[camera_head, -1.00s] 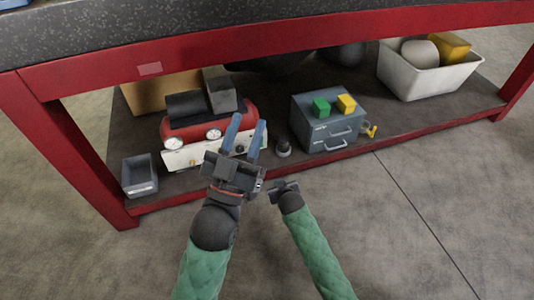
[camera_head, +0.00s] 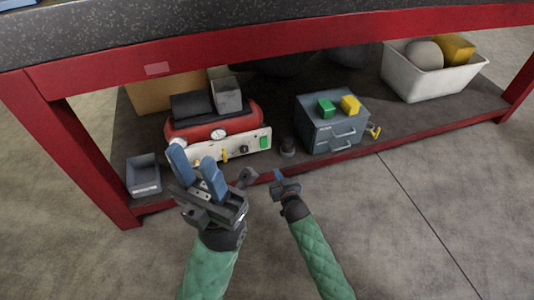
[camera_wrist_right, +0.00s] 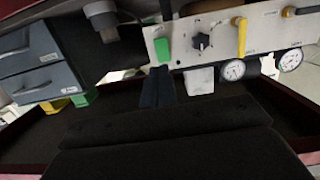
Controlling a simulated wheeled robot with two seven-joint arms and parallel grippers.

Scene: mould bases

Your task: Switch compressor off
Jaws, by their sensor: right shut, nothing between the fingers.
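The red compressor (camera_head: 195,131) sits on the shelf under the bench. Its pale front panel (camera_head: 207,151) carries a green switch (camera_head: 264,142), a dark knob (camera_head: 244,149), a yellow lever (camera_head: 224,155) and a gauge. The wrist view shows the green switch (camera_wrist_right: 162,50), dark knob (camera_wrist_right: 201,41) and yellow lever (camera_wrist_right: 240,36) upside down. My right gripper (camera_head: 279,174) is shut and empty, in front of the shelf. In the wrist view its fingertips (camera_wrist_right: 158,70) point at the green switch; I cannot tell whether they touch. My left gripper (camera_head: 193,155) is open and empty before the compressor's left end.
A grey drawer cabinet (camera_head: 331,133) with green and yellow blocks on top stands right of the compressor. A grey bin (camera_head: 143,176) is at the left, a white bin (camera_head: 432,80) at the right. The red shelf edge (camera_head: 340,150) runs in front.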

